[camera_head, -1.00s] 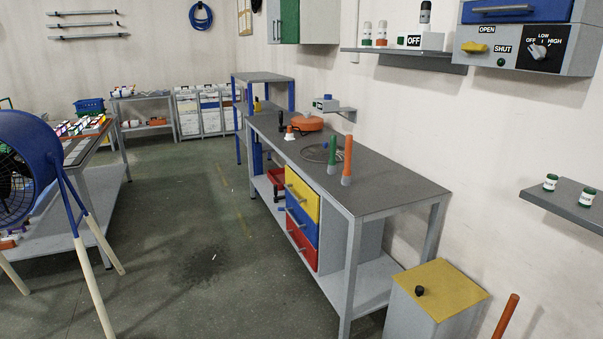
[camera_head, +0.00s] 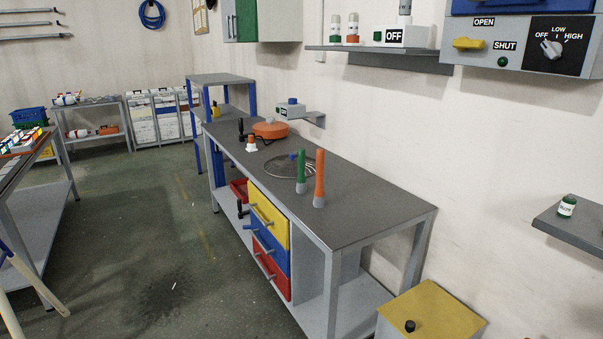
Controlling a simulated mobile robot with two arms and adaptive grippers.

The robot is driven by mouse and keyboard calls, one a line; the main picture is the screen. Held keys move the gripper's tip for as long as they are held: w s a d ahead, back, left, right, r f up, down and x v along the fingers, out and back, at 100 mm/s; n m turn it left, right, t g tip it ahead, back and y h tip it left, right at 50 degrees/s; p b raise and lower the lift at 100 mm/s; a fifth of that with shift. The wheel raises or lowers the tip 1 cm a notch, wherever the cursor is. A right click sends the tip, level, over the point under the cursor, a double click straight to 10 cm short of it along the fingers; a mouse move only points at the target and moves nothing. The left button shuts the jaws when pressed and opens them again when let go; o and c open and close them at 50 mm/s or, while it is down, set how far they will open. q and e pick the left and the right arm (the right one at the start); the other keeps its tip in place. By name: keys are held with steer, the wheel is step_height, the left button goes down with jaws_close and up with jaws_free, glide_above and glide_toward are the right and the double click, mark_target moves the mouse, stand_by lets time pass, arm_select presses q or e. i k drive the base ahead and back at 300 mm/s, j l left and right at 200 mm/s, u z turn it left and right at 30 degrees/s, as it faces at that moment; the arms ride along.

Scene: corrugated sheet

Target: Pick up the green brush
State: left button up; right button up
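The green brush (camera_head: 301,170) stands upright on the grey workbench top (camera_head: 375,209), with its grey end down on the surface. A similar orange brush (camera_head: 319,178) stands just to its right, close beside it. Neither of my grippers shows in the head view.
The bench has yellow, blue and red drawers (camera_head: 268,225) below. An orange round object (camera_head: 270,130) sits at its far end. A yellow-topped box (camera_head: 437,305) stands at the near right. A wall shelf (camera_head: 385,57) hangs above. The floor left of the bench is clear.

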mark_target(300, 183)
steer(key=i+j+z, duration=0.1)
steer(key=i+j, duration=0.6)
steer(key=i, duration=0.15)
